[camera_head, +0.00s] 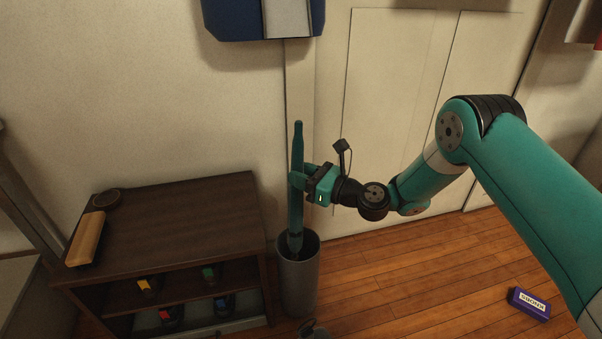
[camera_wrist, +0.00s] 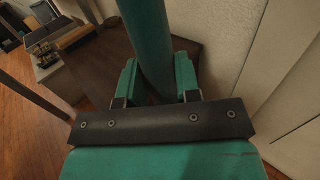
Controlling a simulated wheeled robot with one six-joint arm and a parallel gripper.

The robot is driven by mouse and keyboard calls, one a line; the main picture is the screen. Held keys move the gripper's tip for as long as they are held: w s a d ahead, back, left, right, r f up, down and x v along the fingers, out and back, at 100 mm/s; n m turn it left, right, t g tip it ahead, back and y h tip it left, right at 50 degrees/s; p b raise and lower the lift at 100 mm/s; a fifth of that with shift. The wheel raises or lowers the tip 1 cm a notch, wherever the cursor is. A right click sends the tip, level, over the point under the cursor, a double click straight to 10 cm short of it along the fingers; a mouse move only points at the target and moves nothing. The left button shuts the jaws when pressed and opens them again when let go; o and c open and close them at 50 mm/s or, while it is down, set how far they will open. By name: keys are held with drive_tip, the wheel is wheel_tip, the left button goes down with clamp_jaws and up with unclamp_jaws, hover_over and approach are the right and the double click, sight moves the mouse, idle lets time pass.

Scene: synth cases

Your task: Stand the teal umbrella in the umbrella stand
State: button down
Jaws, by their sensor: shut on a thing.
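The teal umbrella (camera_head: 296,213) stands nearly upright in the head view, with its lower end inside the mouth of the grey umbrella stand (camera_head: 298,285). The stand's rim hides the umbrella's tip, so I cannot tell whether it touches the bottom. My gripper (camera_head: 300,180) is shut on the umbrella's shaft at about mid-height, reaching in from the right. In the wrist view the umbrella (camera_wrist: 147,45) passes between the two teal fingers of my gripper (camera_wrist: 158,82). The stand is not visible in the wrist view.
Several shoes sit inside. A purple box (camera_head: 529,304) lies on the floor at right. The wall is close behind.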

drive_tip(key=c, duration=0.7)
unclamp_jaws()
drive_tip(key=shift+c, duration=0.2)
